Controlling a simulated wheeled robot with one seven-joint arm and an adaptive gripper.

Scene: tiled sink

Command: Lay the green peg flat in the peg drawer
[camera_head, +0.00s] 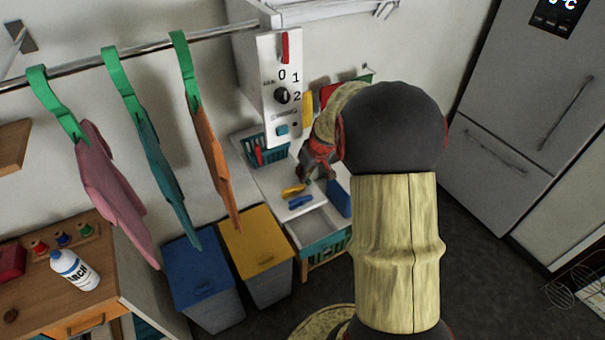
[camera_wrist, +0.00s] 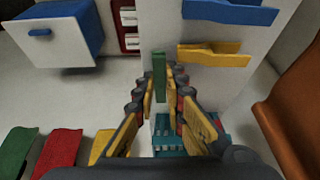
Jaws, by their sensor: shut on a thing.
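My gripper (camera_head: 314,175) is above the white counter in the head view. In the wrist view its yellow-padded fingers (camera_wrist: 161,98) are shut on the green peg (camera_wrist: 159,76), which sticks out past the fingertips. The peg is barely visible in the head view. A yellow peg (camera_head: 292,190) and a blue peg (camera_head: 300,202) lie on the counter; the yellow peg (camera_wrist: 214,55) and blue peg (camera_wrist: 229,12) also show in the wrist view. An open drawer (camera_head: 318,250) with a teal front stands out below them; its visible pale interior looks empty.
A teal basket (camera_head: 265,150) stands at the back left. Blue (camera_head: 205,285) and yellow (camera_head: 257,258) lidded bins stand left of the open drawer. Cloths (camera_head: 110,185) hang from the rail.

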